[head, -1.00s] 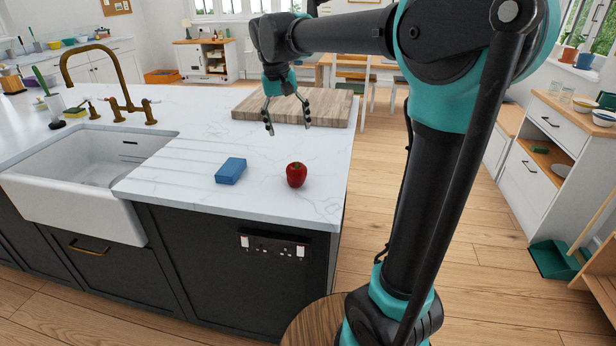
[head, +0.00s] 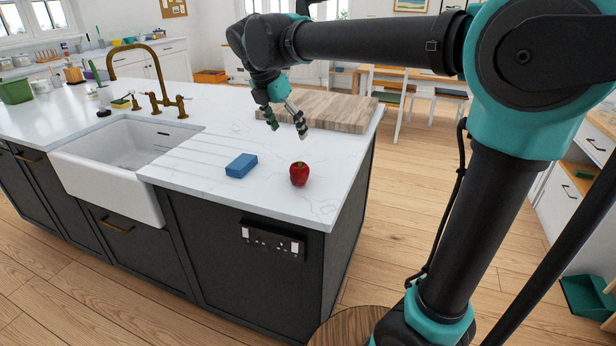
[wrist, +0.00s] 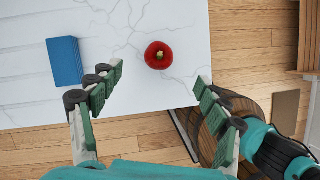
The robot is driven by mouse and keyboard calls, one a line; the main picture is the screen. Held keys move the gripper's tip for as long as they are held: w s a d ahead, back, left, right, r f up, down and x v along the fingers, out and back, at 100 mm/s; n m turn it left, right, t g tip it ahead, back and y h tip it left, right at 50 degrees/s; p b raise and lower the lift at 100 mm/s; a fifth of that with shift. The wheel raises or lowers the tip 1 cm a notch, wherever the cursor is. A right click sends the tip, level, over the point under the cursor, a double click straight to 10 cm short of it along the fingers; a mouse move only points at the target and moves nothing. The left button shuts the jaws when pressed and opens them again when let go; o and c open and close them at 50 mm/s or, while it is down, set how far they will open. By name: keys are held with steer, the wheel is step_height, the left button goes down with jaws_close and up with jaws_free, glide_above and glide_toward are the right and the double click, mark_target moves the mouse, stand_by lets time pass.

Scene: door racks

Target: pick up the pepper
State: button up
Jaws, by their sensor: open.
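A red pepper (head: 299,174) with a small stem stands on the white marble worktop (head: 300,205), near its front right corner. My gripper (head: 288,130) is open and empty above the worktop, behind the pepper and a little to its left in the head view. In the wrist view the pepper (wrist: 158,55) lies ahead of the spread fingers of my gripper (wrist: 155,90), roughly between their lines and apart from both. Nothing hides the pepper in either view.
A blue block (head: 241,166) lies left of the pepper, and it also shows in the wrist view (wrist: 66,61). A wooden board (head: 335,110) lies behind. A white sink (head: 120,165) and brass tap (head: 150,75) are to the left. The worktop ends close beyond the pepper's right.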

mark_target(300, 165)
steer(key=shift+n, duration=0.8)
steer(key=x, duration=1.1)
steer(key=shift+s, duration=0.15)
steer(key=shift+s+a+x, duration=0.1)
steer(key=shift+x, duration=1.45)
steer(key=shift+s+a+x, duration=0.1)
steer(key=shift+s+x, duration=0.05)
steer(key=shift+x, duration=1.4)
steer(key=shift+f, duration=0.15)
steer(key=shift+c, duration=0.6)
steer(key=c, duration=1.2)
steer(key=shift+o, duration=0.2)
